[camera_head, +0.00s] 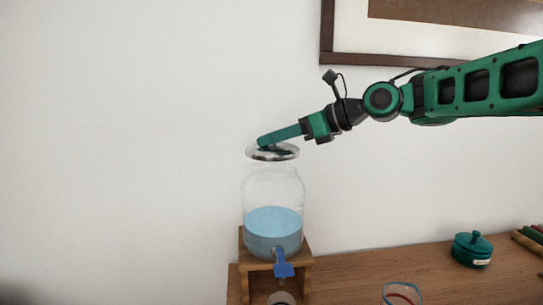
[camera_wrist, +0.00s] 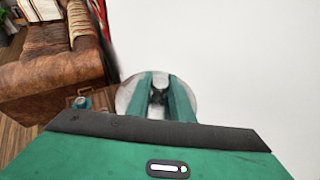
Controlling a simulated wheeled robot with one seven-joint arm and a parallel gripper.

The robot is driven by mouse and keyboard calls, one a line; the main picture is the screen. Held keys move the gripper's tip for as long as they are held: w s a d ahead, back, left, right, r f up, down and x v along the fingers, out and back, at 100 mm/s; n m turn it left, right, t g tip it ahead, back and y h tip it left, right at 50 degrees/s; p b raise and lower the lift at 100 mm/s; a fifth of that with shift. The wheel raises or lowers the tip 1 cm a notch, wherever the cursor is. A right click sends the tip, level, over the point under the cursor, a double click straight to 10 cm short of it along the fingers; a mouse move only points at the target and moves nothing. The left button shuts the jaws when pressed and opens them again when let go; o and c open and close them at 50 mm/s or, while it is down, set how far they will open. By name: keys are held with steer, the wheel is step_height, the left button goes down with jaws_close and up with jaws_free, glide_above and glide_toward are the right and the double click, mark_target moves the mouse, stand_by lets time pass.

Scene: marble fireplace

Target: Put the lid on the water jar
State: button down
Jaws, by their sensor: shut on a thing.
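The water jar (camera_head: 272,213) is clear glass with blue water in its lower half and a blue tap (camera_head: 283,264) at its front. It stands upright on a wooden stand. My gripper (camera_head: 262,143) reaches in from the right and is shut on the knob of the round metal lid (camera_head: 285,153). The lid hides the jar's mouth.
The wooden stand (camera_head: 246,243) is on a wooden surface (camera_head: 350,270). A teal lidded pot (camera_head: 472,251) and a glass (camera_head: 402,293) are to the right. A framed picture (camera_head: 327,45) hangs above. A brown leather sofa (camera_wrist: 60,85) shows in the wrist view.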

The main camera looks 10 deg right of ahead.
mark_target(274, 153)
steer(key=shift+f, duration=1.9)
steer(key=c, duration=1.6)
jaws_free()
steer(key=shift+o, duration=0.2)
steer(key=v, duration=1.2)
steer(key=shift+f, duration=0.1)
